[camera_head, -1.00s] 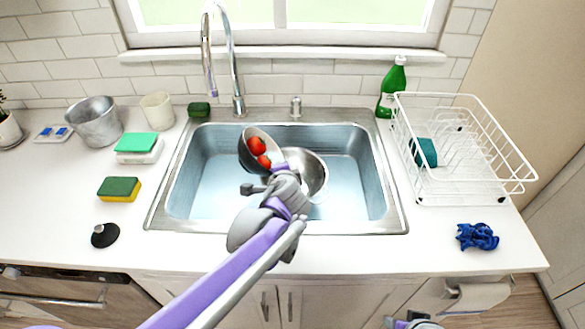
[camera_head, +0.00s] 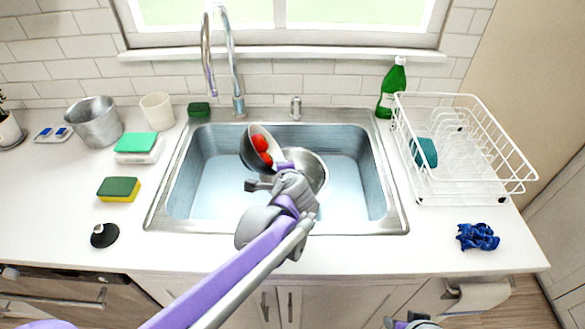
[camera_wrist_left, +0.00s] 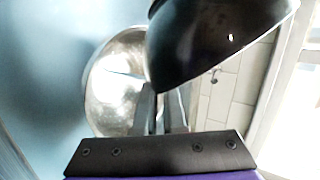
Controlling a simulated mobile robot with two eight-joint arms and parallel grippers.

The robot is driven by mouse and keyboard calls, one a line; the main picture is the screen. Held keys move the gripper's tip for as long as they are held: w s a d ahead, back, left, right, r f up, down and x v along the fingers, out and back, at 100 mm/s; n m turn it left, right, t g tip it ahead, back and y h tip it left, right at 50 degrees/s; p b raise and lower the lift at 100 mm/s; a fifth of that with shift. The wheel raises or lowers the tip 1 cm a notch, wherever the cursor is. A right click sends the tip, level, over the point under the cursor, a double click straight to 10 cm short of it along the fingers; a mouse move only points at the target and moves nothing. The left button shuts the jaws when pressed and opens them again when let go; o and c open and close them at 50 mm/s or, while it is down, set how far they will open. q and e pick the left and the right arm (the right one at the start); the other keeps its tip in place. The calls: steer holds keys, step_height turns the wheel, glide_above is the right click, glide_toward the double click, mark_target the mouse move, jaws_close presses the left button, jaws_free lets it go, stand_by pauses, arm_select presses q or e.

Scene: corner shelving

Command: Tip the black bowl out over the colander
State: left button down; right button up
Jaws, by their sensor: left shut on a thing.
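The black bowl (camera_head: 248,152) is held tilted over the sink, its open side facing right, with red tomatoes (camera_head: 260,143) inside. My left gripper (camera_head: 281,168) is shut on the bowl's edge. In the left wrist view the bowl's dark, shiny outside (camera_wrist_left: 210,45) shows above the fingers (camera_wrist_left: 162,108). The metal colander (camera_head: 316,172) sits in the sink, just right of and below the bowl, partly hidden by my gripper and bowl. It also shows in the left wrist view (camera_wrist_left: 112,95). A bit of my right arm shows at the bottom edge; its jaw state is unclear.
The sink (camera_head: 215,200) is otherwise empty, with its faucet (camera_head: 236,75) behind the bowl. A white dish rack (camera_head: 470,185) and green bottle (camera_head: 393,88) stand right. Sponges (camera_head: 120,188), a metal pot (camera_head: 94,125) and a cup (camera_head: 157,110) stand left.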

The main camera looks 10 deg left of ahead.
arm_select(q)
steer(key=shift+d+m+y, duration=0.1)
steer(key=shift+m+y, duration=0.3)
steer(key=shift+r+m+y+b, duration=0.15)
steer(key=shift+m+y+b, duration=0.15)
steer(key=shift+b, duration=0.1)
steer(key=shift+w+d+g, duration=0.1)
steer(key=shift+d+g, duration=0.05)
steer(key=shift+g, duration=0.15)
steer(key=shift+w+d+r+m+y+b, duration=0.15)
steer(key=shift+d+m+y+b, duration=0.2)
steer(key=shift+m+y, duration=0.3)
steer(key=shift+w+d+m+y+b, duration=0.15)
steer(key=shift+d+m+y+b, duration=0.1)
steer(key=shift+d+m+y, duration=0.3)
